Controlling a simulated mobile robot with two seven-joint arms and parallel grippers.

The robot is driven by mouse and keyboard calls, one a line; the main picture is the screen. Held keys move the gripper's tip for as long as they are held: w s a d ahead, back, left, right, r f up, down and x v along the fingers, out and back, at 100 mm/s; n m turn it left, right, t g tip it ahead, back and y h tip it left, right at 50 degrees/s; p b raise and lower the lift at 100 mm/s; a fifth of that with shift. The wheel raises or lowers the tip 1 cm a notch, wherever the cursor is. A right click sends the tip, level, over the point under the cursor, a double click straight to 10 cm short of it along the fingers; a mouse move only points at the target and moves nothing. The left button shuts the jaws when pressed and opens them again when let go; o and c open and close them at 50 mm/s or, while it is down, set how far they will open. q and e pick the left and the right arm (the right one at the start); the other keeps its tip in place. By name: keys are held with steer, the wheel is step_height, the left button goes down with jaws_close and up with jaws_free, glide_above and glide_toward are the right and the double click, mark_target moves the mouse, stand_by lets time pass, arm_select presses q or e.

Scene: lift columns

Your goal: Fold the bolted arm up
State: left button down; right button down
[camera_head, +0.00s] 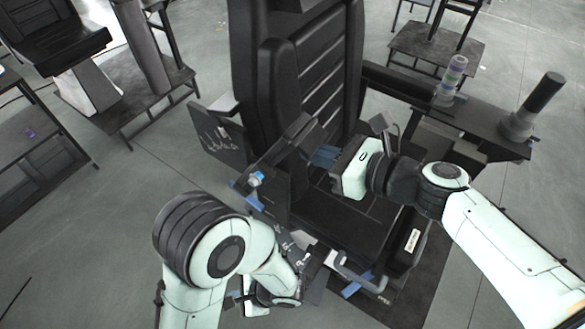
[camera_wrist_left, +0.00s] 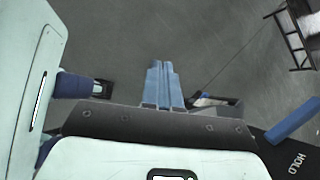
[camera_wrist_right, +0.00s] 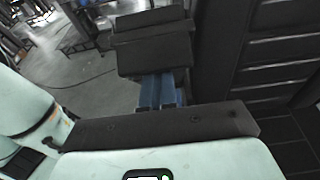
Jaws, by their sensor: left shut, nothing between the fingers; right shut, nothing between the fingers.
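A black seat has a tall ribbed backrest (camera_head: 325,60). On its left side stands a dark arm with a block-like pad (camera_head: 290,145); a light blue knob (camera_head: 256,178) and a blue bar sit low beside it. My right gripper (camera_head: 324,156) is shut and empty over the seat, its blue fingertips close to the pad. In the right wrist view the fingers (camera_wrist_right: 162,90) point at the black pad (camera_wrist_right: 155,45); contact cannot be told. My left gripper (camera_wrist_left: 163,82) is shut and empty, low by the seat's front left; my left arm partly hides it in the head view.
A right-hand side panel (camera_head: 485,122) carries a black-gripped stick (camera_head: 540,95) and a clear cylinder (camera_head: 452,77). A blue pedal (camera_head: 357,285) lies at the front; it also shows near the HOLD label in the left wrist view (camera_wrist_left: 293,120).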

mark_target(268, 167)
arm_select(q)
steer(key=w+d+r+m+t, duration=0.2)
steer(key=w+d+r+t, duration=0.2)
steer(key=r+t, duration=0.3)
steer(key=w+d+r+m+t, duration=0.25)
steer(key=d+r+t, duration=0.2)
steer(key=r, duration=0.45)
steer(key=s+d+r+t+h, duration=0.25)
steer(key=d+r+t, duration=0.25)
steer(key=r, duration=0.3)
steer(key=s+d+r+t+h, duration=0.2)
steer(key=d+r+t+h, duration=0.1)
steer(key=d+r+t, duration=0.3)
steer(key=w+a+r+g, duration=0.1)
steer(key=w+a+r, duration=0.4)
steer(key=w, duration=0.5)
steer(key=shift+w+a+r, duration=0.15)
steer(key=shift+w+r, duration=0.15)
steer(key=shift+r, duration=0.5)
